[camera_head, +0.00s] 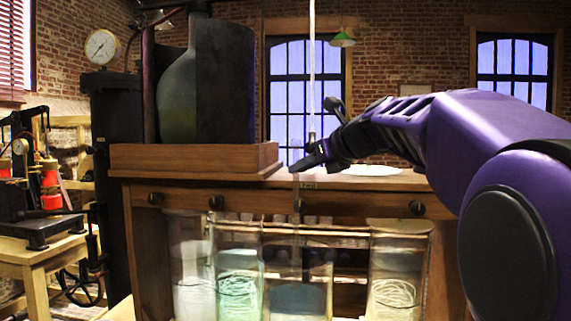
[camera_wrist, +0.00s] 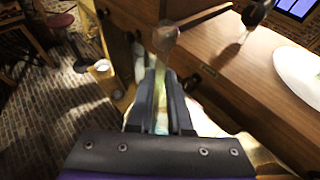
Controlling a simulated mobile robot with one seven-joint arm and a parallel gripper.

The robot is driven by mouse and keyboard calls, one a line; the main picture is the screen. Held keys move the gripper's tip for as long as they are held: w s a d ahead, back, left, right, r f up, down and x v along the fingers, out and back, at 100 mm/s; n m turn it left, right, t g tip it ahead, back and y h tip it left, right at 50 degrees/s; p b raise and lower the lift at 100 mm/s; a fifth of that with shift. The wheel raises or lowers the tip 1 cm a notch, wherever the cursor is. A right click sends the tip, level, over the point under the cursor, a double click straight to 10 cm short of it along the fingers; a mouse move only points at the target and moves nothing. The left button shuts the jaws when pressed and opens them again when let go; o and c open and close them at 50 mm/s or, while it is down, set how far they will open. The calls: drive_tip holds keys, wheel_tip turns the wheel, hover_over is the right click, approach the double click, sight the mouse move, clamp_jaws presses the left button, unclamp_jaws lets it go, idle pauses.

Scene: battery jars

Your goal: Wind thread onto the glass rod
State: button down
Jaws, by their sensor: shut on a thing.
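My gripper (camera_head: 308,160) is at the front edge of the wooden cabinet top, with its fingers pointing left. It is shut on a thin, pale, see-through upright piece that looks like the glass rod (camera_head: 297,190); its lower part is hard to make out in front of the jars. In the wrist view a pale greenish strip shows between the nearly closed fingers (camera_wrist: 161,95). Glass jars stand below the top; pale coiled thread (camera_head: 238,290) lies in a greenish jar and more coils (camera_head: 395,292) in the right jar. I cannot tell whether any thread is on the rod.
A pale vertical cord or rod (camera_head: 312,60) hangs from above, just behind my gripper. A white plate (camera_head: 372,170) lies on the cabinet top (camera_wrist: 225,45). A large dark apparatus (camera_head: 225,80) stands at left. Drawer knobs (camera_head: 416,208) stick out of the front.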

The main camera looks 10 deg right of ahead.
drive_tip(key=b, duration=0.5)
hover_over(297, 250)
drive_tip(key=s, duration=0.1)
drive_tip(key=f, duration=0.7)
drive_tip(key=shift+s+d+f, duration=0.15)
drive_tip(key=shift+d+f, duration=0.2)
drive_tip(key=shift+d, duration=0.05)
drive_tip(key=shift+f, duration=5.6)
drive_tip(key=shift+d, duration=0.1)
